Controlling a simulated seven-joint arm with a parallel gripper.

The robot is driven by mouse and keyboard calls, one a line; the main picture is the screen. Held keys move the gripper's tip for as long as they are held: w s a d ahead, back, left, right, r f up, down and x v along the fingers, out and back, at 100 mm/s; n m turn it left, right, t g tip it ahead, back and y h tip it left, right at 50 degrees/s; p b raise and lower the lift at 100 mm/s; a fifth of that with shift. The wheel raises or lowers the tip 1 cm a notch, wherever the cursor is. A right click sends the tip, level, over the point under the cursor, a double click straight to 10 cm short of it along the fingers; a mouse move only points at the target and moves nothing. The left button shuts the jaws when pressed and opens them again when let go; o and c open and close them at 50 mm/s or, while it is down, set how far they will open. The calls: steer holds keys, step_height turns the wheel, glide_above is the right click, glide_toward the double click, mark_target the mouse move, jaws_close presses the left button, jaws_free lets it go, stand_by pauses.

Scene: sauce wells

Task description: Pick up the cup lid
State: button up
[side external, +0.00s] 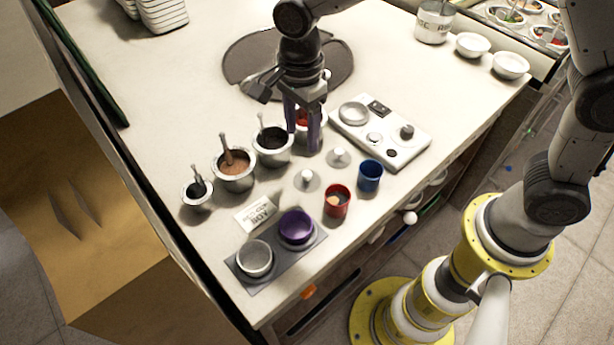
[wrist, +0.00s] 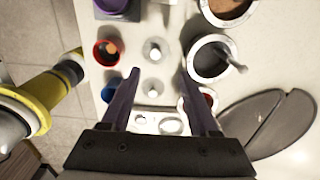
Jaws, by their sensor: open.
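Two clear round lids with white knobs lie flat on the white table: one nearer the red cup (side external: 308,180) and one nearer the blue cup (side external: 338,157). In the wrist view they show as an upper lid (wrist: 155,50) and a lower lid (wrist: 152,86). My gripper (side external: 303,140) is open and empty, fingers pointing down, above the table by the metal pots. In the wrist view its fingers (wrist: 152,77) flank the lower lid in the picture, with no contact visible. The red cup (side external: 337,203) and blue cup (side external: 369,177) stand upright beside the lids.
Metal pots with dark (side external: 272,145) and brown (side external: 232,170) contents stand left of the lids, and a pot with red contents is partly hidden behind my fingers. A white panel (side external: 400,150) lies right. A grey tray (side external: 270,279) holds a purple bowl (side external: 297,227) and a pale bowl (side external: 254,258).

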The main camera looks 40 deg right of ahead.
glide_above(307, 173)
steer(key=f, duration=0.5)
steer(key=shift+w+a+f, duration=0.25)
steer(key=shift+w+f, duration=0.1)
steer(key=shift+f, duration=0.05)
steer(key=f, duration=0.4)
steer(key=shift+s+d, duration=0.3)
steer(key=shift+s, duration=0.1)
steer(key=shift+f, duration=0.6)
steer(key=shift+c, duration=0.3)
jaws_close()
